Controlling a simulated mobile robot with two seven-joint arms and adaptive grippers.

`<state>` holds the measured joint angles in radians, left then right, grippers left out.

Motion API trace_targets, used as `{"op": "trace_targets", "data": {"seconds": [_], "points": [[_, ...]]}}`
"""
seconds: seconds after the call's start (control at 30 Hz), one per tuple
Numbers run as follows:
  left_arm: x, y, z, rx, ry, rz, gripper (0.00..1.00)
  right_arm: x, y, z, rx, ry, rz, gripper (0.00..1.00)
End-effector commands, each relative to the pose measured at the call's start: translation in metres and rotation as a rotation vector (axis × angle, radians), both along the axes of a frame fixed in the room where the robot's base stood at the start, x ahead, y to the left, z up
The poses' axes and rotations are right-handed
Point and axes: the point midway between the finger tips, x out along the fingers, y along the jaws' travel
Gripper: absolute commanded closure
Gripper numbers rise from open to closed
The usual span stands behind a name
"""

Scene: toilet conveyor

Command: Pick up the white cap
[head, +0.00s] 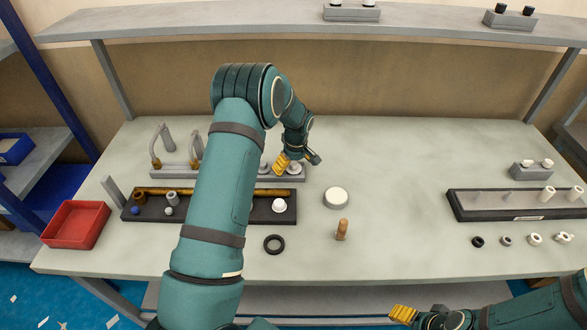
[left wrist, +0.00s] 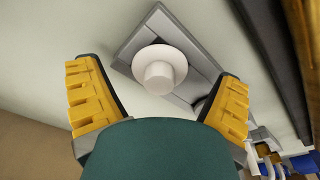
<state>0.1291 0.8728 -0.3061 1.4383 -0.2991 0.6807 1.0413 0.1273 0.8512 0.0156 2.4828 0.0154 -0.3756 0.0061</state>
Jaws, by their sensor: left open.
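A white cap with a round flange and a raised knob (left wrist: 160,72) sits on a grey holder (left wrist: 190,88) in the left wrist view. It appears to match the white piece (head: 295,168) at the right end of the grey strip in the head view, partly hidden by my gripper. My left gripper (head: 297,160) is open above that end, and its yellow fingers stand either side of the cap in the left wrist view, apart from it. Another white cap (head: 279,205) sits in the dark tray (head: 235,215). My right gripper (head: 404,314) is at the bottom edge.
A white disc (head: 336,196), a brown peg (head: 342,230) and a black ring (head: 274,244) lie on the table. A red bin (head: 76,224) is at left. A dark tray with white parts (head: 515,205) is at right. A shelf (head: 220,20) spans the back. The centre right is clear.

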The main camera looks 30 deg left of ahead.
Motion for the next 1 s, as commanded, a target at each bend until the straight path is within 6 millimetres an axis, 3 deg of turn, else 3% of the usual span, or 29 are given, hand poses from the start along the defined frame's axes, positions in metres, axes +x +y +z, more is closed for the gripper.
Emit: {"op": "trace_targets", "data": {"seconds": [0.13,0.3,0.87,0.93,0.97,1.0], "points": [[0.0,0.0,0.0,0.0,0.0,0.0,0.1,0.0,0.0,0.0,0.0,0.0,0.0,0.36],[0.0,0.0,0.001,0.0,0.0,-0.001,0.69,0.0,0.0,0.0,0.0,0.0,0.0,0.36],[0.0,0.0,0.001,0.0,0.001,-0.001,0.74,0.0,0.0,0.0,0.0,0.0,0.0,0.36],[0.0,0.0,0.005,0.001,0.0,-0.001,0.81,0.0,0.0,0.0,0.0,-0.001,0.0,0.36],[0.0,0.0,0.008,0.001,-0.001,-0.001,0.97,0.0,0.0,0.0,0.0,-0.001,0.0,0.36],[0.0,0.0,0.013,0.001,-0.001,-0.001,1.0,0.0,0.0,0.001,0.0,-0.001,0.0,0.36]]}}
